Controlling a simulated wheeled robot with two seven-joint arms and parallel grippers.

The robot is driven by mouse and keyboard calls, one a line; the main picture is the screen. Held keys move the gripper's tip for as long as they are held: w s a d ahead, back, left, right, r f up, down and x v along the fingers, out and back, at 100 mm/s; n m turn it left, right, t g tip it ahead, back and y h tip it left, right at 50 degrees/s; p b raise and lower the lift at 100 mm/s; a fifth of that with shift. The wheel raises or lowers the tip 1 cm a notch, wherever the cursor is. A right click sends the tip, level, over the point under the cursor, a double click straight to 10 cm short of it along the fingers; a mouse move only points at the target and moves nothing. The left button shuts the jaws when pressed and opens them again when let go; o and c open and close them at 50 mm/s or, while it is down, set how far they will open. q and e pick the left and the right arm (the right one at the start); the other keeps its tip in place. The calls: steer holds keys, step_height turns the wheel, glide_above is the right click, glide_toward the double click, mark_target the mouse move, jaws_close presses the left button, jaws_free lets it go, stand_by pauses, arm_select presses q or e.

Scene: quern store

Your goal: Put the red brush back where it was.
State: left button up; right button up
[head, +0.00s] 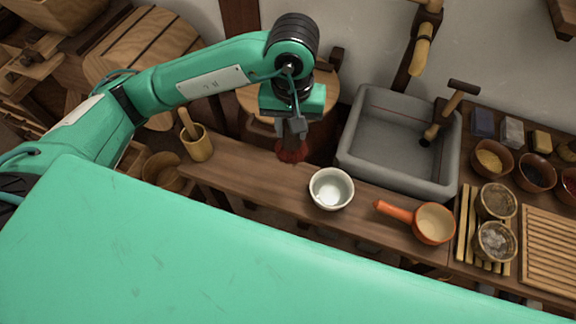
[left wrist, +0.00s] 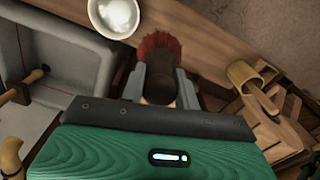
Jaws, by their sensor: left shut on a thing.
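My left gripper (head: 291,132) is shut on the red brush and holds it with the bristles pointing down. In the head view the red bristles of the brush (head: 292,153) show just below the fingers, at the back edge of the wooden counter. I cannot tell whether they touch the counter. In the left wrist view the brush (left wrist: 160,44) shows red bristles at the far end and a dark brown body between the two grey fingers of the gripper (left wrist: 160,86). My right gripper is not in view.
A white bowl (head: 331,203) stands right of the brush on the counter (head: 248,181). A grey stone sink (head: 357,180) lies farther right, with an orange-handled pan (head: 434,238) in front. A wooden cup with a pestle (head: 198,149) stands left. The counter between cup and bowl is clear.

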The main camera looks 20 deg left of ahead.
arm_select(q)
step_height(320, 180, down, 16)
steer(key=shift+r+p, duration=0.15)
steer(key=shift+p, duration=0.8)
steer(key=shift+f, duration=0.25)
steer(key=o, duration=0.9)
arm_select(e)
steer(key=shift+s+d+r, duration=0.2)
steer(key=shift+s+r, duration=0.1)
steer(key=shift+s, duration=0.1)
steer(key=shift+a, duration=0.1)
